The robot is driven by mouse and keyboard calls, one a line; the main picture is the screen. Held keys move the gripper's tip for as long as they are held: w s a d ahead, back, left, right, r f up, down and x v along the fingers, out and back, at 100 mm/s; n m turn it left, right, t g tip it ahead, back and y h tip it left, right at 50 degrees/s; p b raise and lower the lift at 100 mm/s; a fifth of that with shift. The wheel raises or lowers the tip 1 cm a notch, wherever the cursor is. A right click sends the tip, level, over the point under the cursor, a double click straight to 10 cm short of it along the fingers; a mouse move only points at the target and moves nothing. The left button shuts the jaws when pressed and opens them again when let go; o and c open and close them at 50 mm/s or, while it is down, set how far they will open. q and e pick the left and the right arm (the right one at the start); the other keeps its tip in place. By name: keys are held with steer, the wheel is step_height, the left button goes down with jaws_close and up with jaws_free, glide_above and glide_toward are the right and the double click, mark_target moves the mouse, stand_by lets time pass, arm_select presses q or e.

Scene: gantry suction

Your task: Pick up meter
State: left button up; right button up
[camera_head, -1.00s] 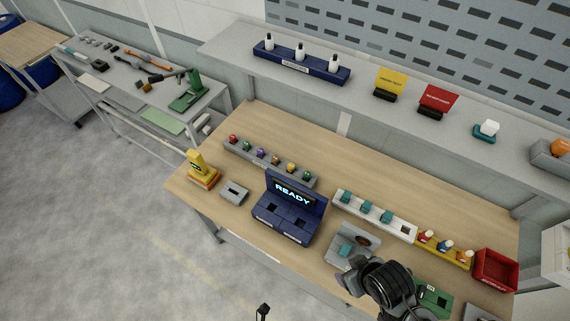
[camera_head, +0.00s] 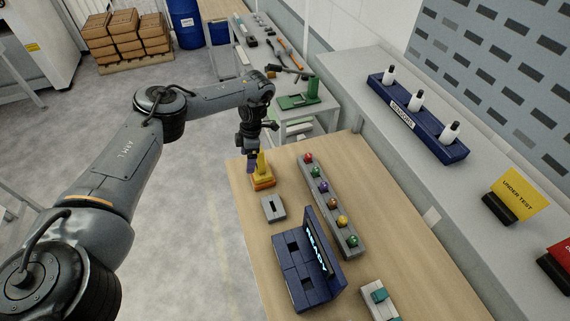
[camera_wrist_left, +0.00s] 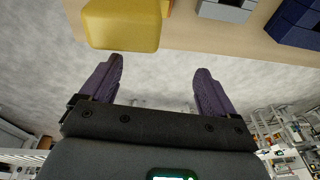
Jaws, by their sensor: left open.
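The yellow meter (camera_head: 263,163) stands upright in its orange-yellow base (camera_head: 263,183) at the left end of the wooden bench. My left gripper (camera_head: 251,166) points down right beside it, on its left side in the head view. In the left wrist view the yellow meter (camera_wrist_left: 122,27) is at the upper left, just past the fingertips and nearer the left finger. The left gripper (camera_wrist_left: 157,66) is open, with nothing between its purple fingers. I cannot tell whether a finger touches the meter. My right gripper is not in view.
A grey slotted block (camera_head: 273,208) sits close in front of the meter. A rail of coloured knobs (camera_head: 333,212) and a dark blue READY station (camera_head: 302,275) stand to the right. A green stand (camera_head: 298,101) is on the side table behind. Open floor lies left of the bench.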

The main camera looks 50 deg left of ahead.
mark_target(259, 161)
arm_select(q)
steer(key=w+a+r, duration=0.1)
steer(key=r, duration=0.1)
steer(key=w+r+t, duration=0.1)
steer(key=w+r, duration=0.1)
steer(key=r, duration=0.1)
steer(key=w+a+r+t+b, duration=0.1)
steer(key=r, duration=0.1)
steer(key=shift+w+a+r+n, duration=0.25)
steer(key=shift+a+r+n, duration=0.05)
steer(key=shift+r, duration=0.05)
steer(key=shift+w+t, duration=0.25)
steer(key=shift+t, duration=0.05)
step_height(259, 161, down, 2)
steer(key=shift+f+b, duration=0.2)
steer(key=shift+b, duration=0.55)
steer(key=shift+f, duration=0.35)
steer(key=shift+d+f, duration=0.1)
steer(key=shift+f, duration=0.7)
steer(key=f, duration=0.2)
steer(key=f+p, duration=0.1)
steer(key=shift+w+d+f, duration=0.15)
steer(key=shift+d+f, duration=0.2)
steer(key=shift+d, duration=0.05)
steer(key=shift+f, duration=0.7)
steer(key=c, duration=1.2)
